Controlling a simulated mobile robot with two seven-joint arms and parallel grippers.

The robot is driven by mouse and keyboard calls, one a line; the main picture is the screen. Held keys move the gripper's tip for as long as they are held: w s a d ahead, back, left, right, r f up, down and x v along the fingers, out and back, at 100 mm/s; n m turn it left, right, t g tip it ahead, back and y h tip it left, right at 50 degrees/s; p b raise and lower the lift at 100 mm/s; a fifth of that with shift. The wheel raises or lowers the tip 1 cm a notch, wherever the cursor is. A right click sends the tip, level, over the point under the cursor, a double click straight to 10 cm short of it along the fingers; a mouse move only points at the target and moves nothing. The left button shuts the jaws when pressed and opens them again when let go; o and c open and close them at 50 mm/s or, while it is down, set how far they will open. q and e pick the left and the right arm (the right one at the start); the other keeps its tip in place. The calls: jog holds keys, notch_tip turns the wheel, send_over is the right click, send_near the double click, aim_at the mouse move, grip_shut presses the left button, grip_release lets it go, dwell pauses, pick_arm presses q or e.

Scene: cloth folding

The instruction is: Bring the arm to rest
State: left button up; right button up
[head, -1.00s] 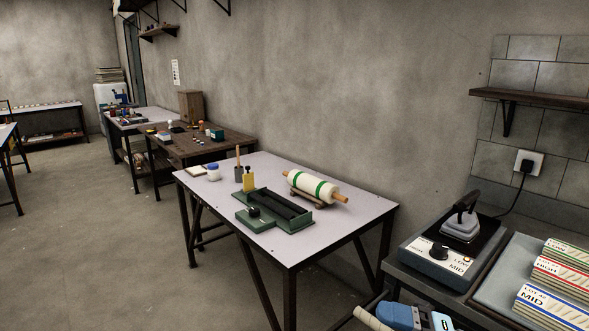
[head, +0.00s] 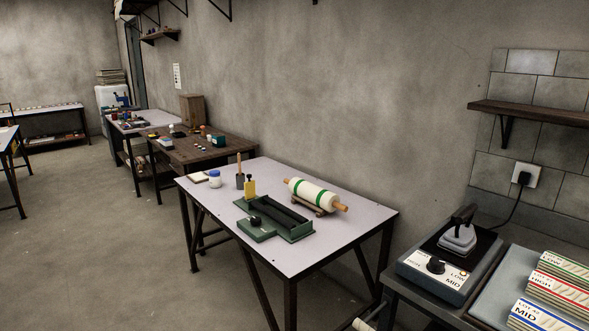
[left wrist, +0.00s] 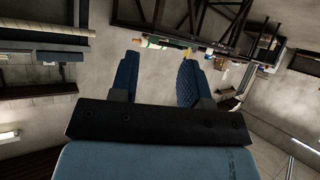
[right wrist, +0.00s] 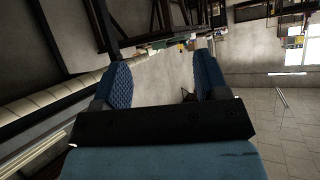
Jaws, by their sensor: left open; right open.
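My left gripper (left wrist: 156,80) shows in the left wrist view with its two blue textured fingers apart and nothing between them. My right gripper (right wrist: 160,85) shows in the right wrist view, also open and empty. Neither gripper is in the head view, apart from a small pale piece at its bottom edge that I cannot identify. In the head view an iron (head: 458,238) rests on a control unit (head: 436,268) at the right. Folded cloth stacks with labelled bands (head: 548,290) lie to the right of it.
A dark wooden table (head: 165,155) stands behind. A shelf (head: 530,112) and a plugged-in cord are on the right wall. The floor at left is clear.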

pick_arm(q)
notch_tip(320, 180, up, 13)
jog(key=s+a+p, duration=0.1)
jog(key=p, duration=1.7)
jog(key=shift+s+a+f+g+y, duration=0.2)
jog(key=shift+s+a+g+y, duration=0.1)
jog(key=shift+a+y, duration=0.1)
pick_arm(e)
notch_tip(320, 180, up, 14)
jog(key=s+d, duration=0.1)
jog(key=shift+d+f, duration=0.15)
jog(key=shift+d, duration=0.1)
